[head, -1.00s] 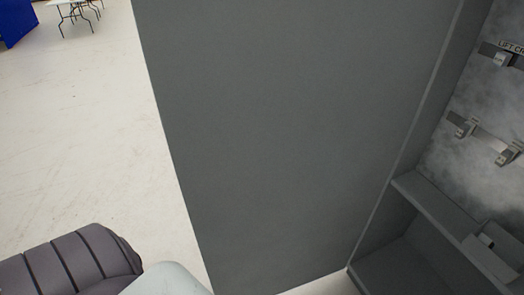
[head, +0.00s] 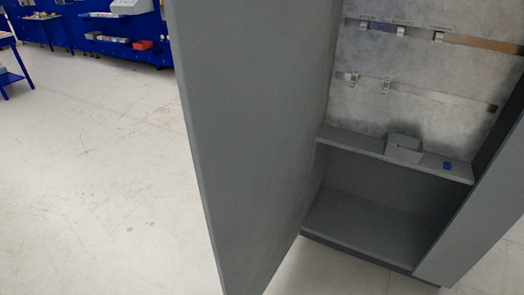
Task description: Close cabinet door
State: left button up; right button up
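The grey cabinet door (head: 250,130) stands open in the head view, a tall flat panel left of the cabinet opening, swung out toward me. The grey cabinet (head: 480,220) is on the right, with its inside exposed. Its back wall carries rails with small hooks or clips. A shelf (head: 345,143) crosses it above an empty lower compartment. Neither of my grippers shows in the head view.
A grey box (head: 404,149) and a small blue item (head: 448,165) sit on the shelf. Open pale floor (head: 110,190) lies left of the door. A blue workbench wall (head: 120,40) with bins and a blue table (head: 12,65) stand farther back.

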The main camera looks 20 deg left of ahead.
aim_at(250, 74)
jog(key=j+z, duration=0.2)
jog(key=j, duration=0.35)
jog(key=k+j+z, duration=0.15)
jog(key=j, duration=0.35)
jog(key=j+z, duration=0.2)
jog(key=j, duration=0.35)
jog(key=i+j, duration=0.15)
jog(key=j, duration=0.15)
jog(key=i+j+z, duration=0.15)
jog(key=j, duration=0.15)
jog(key=i+j, duration=0.1)
jog(key=j, duration=0.2)
